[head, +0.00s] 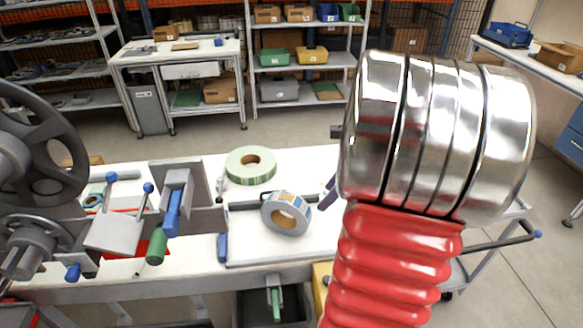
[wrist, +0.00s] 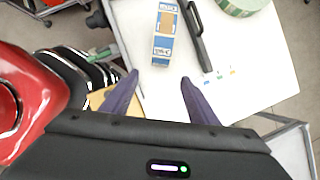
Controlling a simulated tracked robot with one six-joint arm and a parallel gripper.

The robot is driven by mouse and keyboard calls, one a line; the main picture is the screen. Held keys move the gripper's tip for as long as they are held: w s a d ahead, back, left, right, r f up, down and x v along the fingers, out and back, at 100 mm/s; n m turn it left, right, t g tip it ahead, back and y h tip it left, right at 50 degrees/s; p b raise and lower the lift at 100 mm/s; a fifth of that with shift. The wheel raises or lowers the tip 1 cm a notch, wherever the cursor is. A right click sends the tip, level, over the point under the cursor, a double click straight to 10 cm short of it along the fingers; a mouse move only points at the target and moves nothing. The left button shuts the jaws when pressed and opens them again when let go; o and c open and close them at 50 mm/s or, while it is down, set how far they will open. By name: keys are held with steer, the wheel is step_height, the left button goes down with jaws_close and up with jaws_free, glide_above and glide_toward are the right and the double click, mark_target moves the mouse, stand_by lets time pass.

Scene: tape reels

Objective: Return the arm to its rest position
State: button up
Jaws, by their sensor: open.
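My gripper (wrist: 158,82) is open, with two purple fingers spread apart and nothing between them. It is above the white tabletop in the wrist view. In the head view only a small purple fingertip part (head: 329,195) shows, left of my arm, which hides the rest. A blue-and-grey tape reel (head: 303,207) stands on the white table; it also shows ahead of the fingers in the wrist view (wrist: 161,52), apart from them. A green-and-white tape reel (head: 237,166) lies flat behind it and is partly visible at the top of the wrist view (wrist: 238,6).
My red and chrome arm covers the right of the head view. A handwheel (head: 40,135) and clamp-like fixtures (head: 172,195) stand at the left. A black bar (wrist: 199,38) lies beside the blue reel. A workbench (head: 180,52) and shelves (head: 300,60) stand behind, across open floor.

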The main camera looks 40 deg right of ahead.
stand_by(0.3)
steer(key=s+a+r+n, duration=0.1)
steer(key=a+r+n, duration=0.2)
steer(key=a+n, duration=0.7)
steer(key=s+a+r+n+h, duration=0.1)
steer(key=a+r+n, duration=0.2)
steer(key=a+n, duration=0.7)
steer(key=s+a+r+n+t+h, duration=0.1)
steer(key=a+r+n, duration=0.2)
steer(key=a+n, duration=0.7)
steer(key=a, duration=0.3)
steer(key=shift+s+a+n, duration=0.15)
steer(key=shift+a+n, duration=0.15)
